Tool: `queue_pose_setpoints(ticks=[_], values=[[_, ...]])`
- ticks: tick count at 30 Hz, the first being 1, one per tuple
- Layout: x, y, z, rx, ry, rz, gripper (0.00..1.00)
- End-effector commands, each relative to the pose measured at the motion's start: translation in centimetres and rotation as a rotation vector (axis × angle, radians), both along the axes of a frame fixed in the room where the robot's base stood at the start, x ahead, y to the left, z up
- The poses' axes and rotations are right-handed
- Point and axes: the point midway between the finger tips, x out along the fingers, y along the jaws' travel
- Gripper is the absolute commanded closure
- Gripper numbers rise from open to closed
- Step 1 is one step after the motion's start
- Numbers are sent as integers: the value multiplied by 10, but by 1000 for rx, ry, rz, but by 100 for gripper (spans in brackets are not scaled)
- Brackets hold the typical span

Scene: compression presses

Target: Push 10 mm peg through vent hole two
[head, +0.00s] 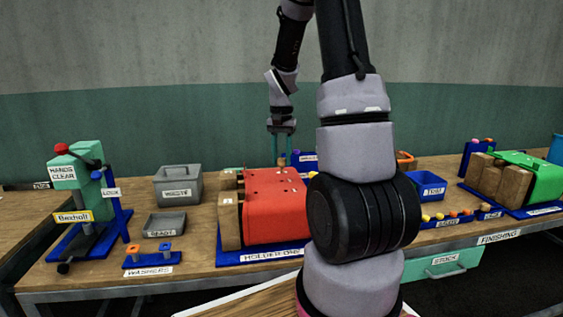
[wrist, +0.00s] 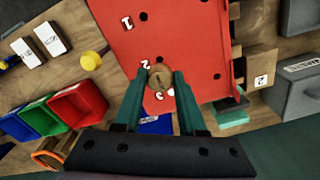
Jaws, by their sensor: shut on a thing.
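My gripper (head: 281,158) hangs over the back part of the red block in the head view. In the wrist view my gripper (wrist: 162,78) is shut on a round, brown wooden peg (wrist: 160,82), seen nearly end-on. The peg shows small below the fingers in the head view (head: 282,161). The red block (wrist: 190,40) has dark holes and number labels 1, 2 and 3. Hole two (wrist: 159,60) is beside label 2 (wrist: 145,64), just above the peg in the picture. The peg lies between labels 2 and 3. Its lower end is hidden; I cannot tell whether it touches the block.
The red block sits between wooden blocks (head: 229,222) on a blue base marked HOLDER ONE (head: 268,256). Red, green and blue bins (wrist: 42,118) and a yellow peg (wrist: 90,61) are left in the wrist view. A waste bin (head: 178,187) stands left of the holder.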

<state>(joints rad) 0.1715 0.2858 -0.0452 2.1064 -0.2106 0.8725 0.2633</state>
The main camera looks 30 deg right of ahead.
Motion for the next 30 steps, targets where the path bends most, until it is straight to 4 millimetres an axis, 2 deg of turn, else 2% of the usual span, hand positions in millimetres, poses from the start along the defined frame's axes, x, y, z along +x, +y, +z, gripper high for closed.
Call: queue_pose_setpoints(ticks=[15, 30], values=[[0, 0, 25, 1, -1, 0, 100], [0, 0, 28, 0, 0, 0, 100]])
